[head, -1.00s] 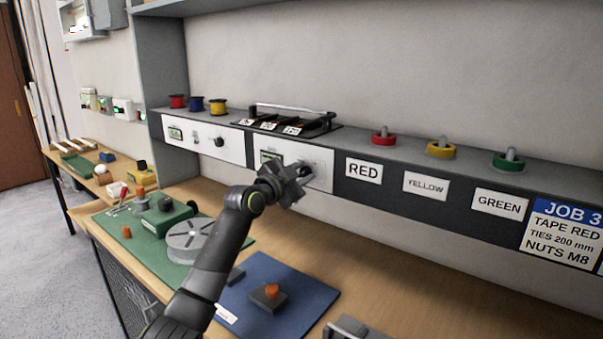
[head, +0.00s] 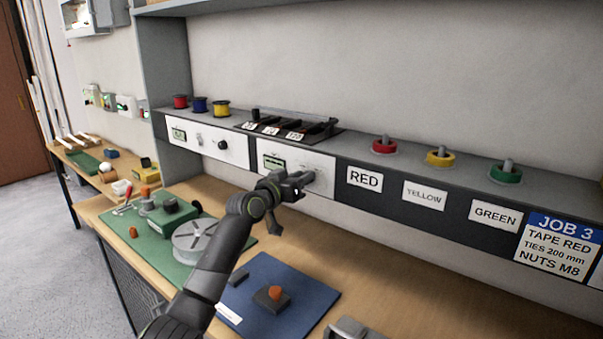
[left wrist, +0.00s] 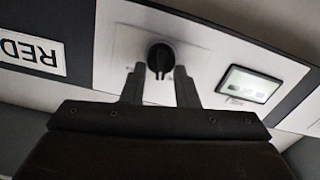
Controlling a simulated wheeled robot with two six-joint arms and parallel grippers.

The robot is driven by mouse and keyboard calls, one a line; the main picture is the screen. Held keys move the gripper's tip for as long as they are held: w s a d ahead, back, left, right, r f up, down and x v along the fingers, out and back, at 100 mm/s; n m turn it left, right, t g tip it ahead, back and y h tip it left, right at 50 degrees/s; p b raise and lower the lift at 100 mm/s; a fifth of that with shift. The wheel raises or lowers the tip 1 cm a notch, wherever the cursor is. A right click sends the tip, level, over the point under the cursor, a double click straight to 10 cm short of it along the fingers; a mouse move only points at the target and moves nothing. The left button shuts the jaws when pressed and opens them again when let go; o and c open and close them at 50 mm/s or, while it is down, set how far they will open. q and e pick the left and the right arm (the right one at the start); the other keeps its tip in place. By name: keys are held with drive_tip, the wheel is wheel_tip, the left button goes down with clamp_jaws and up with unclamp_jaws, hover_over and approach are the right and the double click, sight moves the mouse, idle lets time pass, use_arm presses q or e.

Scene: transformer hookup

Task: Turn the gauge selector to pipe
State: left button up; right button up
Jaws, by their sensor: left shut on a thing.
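The gauge panel (head: 268,152) is a white plate with a small grey display (head: 274,162), set in the dark front of the shelf. In the left wrist view the selector is a round black knob (left wrist: 160,57) on the white panel, with the display (left wrist: 248,84) to its right. My left gripper (head: 307,181) is at the right part of this panel, and it hides the knob in the head view. In the left wrist view its two fingers (left wrist: 160,76) stand on either side of the knob, shut on it. The knob's position marks are too faint to read. My right gripper is not in view.
A second white panel (head: 232,150) with a black knob (head: 222,145) is to the left. RED, YELLOW and GREEN labels line the shelf front to the right. On the bench below are a grey disc (head: 197,238) and a blue mat (head: 305,310). Bench right of the mat is mostly clear.

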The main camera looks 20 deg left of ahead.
use_arm(q)
drive_tip(key=shift+w+a+f+n+p, duration=0.15)
drive_tip(key=shift+n+p, duration=0.6)
drive_tip(key=shift+n, duration=0.85)
drive_tip(key=shift+s+a+r+n+p, duration=0.1)
drive_tip(key=shift+n+p, duration=0.65)
drive_tip(key=shift+n, duration=0.85)
drive_tip(key=shift+f, duration=0.1)
drive_tip(key=o, duration=1)
drive_tip(key=shift+c, duration=0.2)
drive_tip(key=b+v, duration=0.1)
drive_tip(key=v, duration=1.6)
drive_tip(key=shift+b, duration=0.35)
